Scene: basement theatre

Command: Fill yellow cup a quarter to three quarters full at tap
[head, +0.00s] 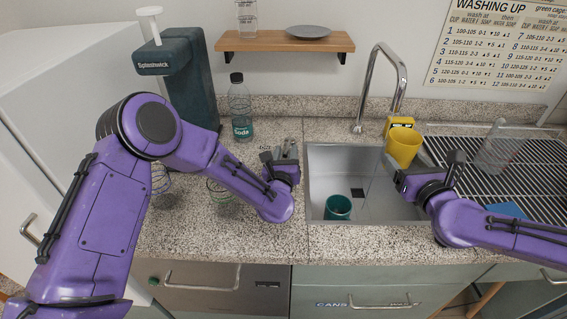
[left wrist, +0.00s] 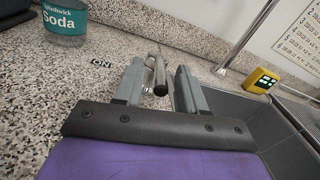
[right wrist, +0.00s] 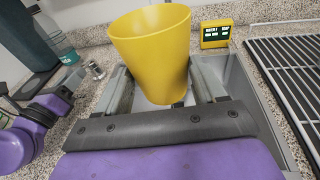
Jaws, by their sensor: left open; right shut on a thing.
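The yellow cup (head: 403,147) is held roughly upright above the back right of the sink (head: 312,190), below the tap's spout (head: 399,88) in the head view. My right gripper (head: 401,172) is shut on it; the right wrist view shows the cup (right wrist: 155,50) between the fingers. No water stream shows, and I cannot see the cup's fill level. My left gripper (head: 281,158) is open at the sink's left edge. In the left wrist view a grey metal lever (left wrist: 160,74) shows between its fingers, beside an ON label (left wrist: 101,64); contact cannot be told.
A teal cup (head: 338,208) stands in the sink. A yellow display unit (head: 400,122) sits behind the yellow cup. A soda bottle (head: 240,108) and a dark dispenser (head: 183,85) stand at the back left. A drying rack (head: 470,155) lies right of the sink.

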